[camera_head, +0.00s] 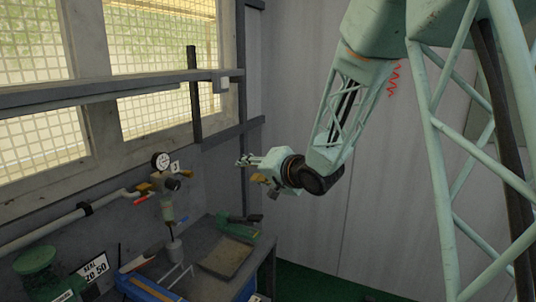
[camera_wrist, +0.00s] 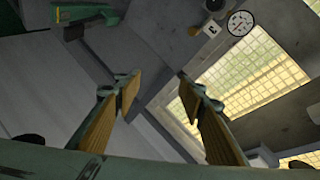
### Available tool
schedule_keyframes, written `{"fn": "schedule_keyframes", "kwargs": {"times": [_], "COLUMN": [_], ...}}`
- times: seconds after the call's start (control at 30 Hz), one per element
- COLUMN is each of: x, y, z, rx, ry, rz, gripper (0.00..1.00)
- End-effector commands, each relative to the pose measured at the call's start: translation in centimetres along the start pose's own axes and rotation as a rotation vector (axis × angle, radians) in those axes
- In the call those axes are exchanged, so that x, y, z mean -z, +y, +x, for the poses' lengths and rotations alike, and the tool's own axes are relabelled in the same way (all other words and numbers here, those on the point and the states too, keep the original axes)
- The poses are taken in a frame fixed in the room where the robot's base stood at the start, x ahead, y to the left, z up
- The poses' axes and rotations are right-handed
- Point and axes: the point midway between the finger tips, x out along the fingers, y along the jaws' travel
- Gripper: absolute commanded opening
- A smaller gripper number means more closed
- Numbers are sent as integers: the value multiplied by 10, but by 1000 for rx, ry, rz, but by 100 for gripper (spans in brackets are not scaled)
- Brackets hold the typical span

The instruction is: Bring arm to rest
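My gripper (camera_head: 250,169) is raised in the air at the end of my arm in the head view, above and to the right of the workbench. It points left toward the wall with the windows. In the wrist view my gripper (camera_wrist: 157,82) shows its two wood-coloured finger pads spread apart with nothing between them. No object touches the fingers.
A pipe with a gauge (camera_head: 161,161) and valve runs along the left wall. The workbench (camera_head: 262,262) below carries a tray (camera_head: 227,257), a green tool (camera_head: 238,226) and a blue box (camera_head: 150,289). The gauge (camera_wrist: 240,23) also shows in the wrist view. The right wall area is clear.

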Motion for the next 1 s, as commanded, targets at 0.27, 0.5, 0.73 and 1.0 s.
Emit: {"fn": "schedule_keyframes", "kwargs": {"times": [0.27,0.5,0.73,1.0], "x": [24,37,44,43], "y": [16,31,46,63], "z": [-44,-87,-132,-187], "rx": [-122,-229,-330,-444], "ry": [45,66,72,61], "rz": [-90,-158,-212,-264], "gripper": [37,37,37,37]}}
